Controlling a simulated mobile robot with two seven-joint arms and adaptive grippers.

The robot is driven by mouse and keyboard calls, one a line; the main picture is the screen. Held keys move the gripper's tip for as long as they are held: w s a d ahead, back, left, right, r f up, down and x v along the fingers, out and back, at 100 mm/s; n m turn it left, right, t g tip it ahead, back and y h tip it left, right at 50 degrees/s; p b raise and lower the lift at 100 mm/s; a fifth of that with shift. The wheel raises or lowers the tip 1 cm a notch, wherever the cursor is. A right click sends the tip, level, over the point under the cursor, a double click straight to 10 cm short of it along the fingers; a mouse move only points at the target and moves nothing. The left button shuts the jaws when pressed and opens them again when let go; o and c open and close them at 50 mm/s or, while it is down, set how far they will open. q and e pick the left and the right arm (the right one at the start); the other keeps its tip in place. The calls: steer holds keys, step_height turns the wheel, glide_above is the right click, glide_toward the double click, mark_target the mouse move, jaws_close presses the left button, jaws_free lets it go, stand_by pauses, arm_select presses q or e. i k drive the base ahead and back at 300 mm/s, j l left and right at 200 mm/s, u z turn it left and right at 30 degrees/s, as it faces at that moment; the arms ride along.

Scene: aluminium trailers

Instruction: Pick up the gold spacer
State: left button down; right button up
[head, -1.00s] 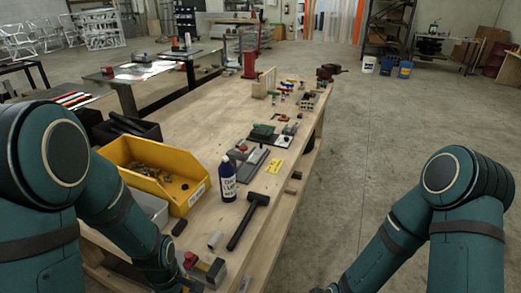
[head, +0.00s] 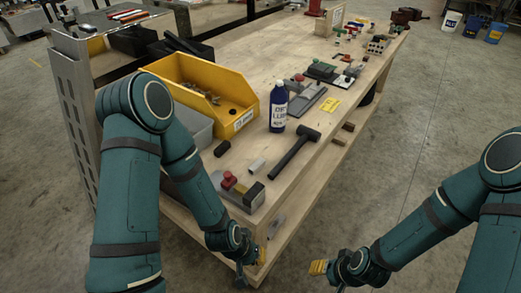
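I cannot pick out the gold spacer for certain. The yellow bin (head: 190,75) on the workbench holds several small parts, some brass-coloured, too small to tell apart. The fingers of both are too small to tell open from shut.
A black hammer (head: 294,151), a blue bottle (head: 278,107) and a grey block with a red knob (head: 236,187) stand or lie near the bench's (head: 330,140) front end. A grey bin (head: 190,127) adjoins the yellow one.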

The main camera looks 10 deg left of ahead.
mark_target(240, 190)
steer(key=l+u, duration=0.4)
steer(key=k+l+u, duration=0.15)
steer(key=l+u, duration=0.3)
steer(key=k+l+u, duration=0.15)
steer(key=l+u, duration=0.25)
